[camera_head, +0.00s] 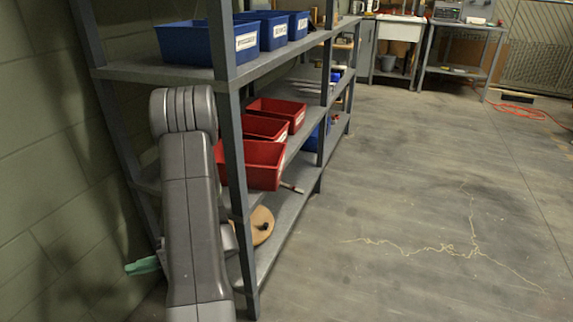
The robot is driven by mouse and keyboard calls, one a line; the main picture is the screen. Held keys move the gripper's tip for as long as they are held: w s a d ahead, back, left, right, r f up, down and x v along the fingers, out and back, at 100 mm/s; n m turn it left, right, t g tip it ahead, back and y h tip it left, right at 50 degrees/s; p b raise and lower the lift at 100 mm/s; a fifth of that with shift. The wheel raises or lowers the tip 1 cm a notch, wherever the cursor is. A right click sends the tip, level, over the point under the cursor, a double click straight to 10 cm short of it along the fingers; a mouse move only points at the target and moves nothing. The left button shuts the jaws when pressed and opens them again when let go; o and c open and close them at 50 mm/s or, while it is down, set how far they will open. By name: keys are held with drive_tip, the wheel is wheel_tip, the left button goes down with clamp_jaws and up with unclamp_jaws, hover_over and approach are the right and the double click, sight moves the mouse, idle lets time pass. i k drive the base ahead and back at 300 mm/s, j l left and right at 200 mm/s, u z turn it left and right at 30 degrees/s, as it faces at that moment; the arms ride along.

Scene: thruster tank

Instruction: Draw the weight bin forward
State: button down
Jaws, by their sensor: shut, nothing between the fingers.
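Three red bins stand on the middle shelf of a grey rack: a near one (252,165), a middle one (265,128) and a far one (277,114). Three blue bins stand on the top shelf: a near one (205,43), a middle one (268,28) and a far one (297,25). Their white labels are too small to read, so I cannot tell which is the weight bin. My grey arm stands before the rack's near end. The green tips of my gripper (143,266) show left of it, shut and empty, apart from the bins. The rest of my gripper is hidden.
The rack's front post (231,150) stands just right of my arm, and a block wall (50,160) is at left. A round brown disc (262,225) lies on the lowest shelf. The floor (400,200) at right is open, with a yellowish crack-like line. Workbenches stand behind.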

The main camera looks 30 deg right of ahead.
sight(264, 160)
drive_tip(key=l+z, duration=0.4)
drive_tip(key=l, duration=0.4)
drive_tip(key=i+l+z, duration=0.45)
drive_tip(key=i, duration=0.5)
drive_tip(key=l, duration=0.1)
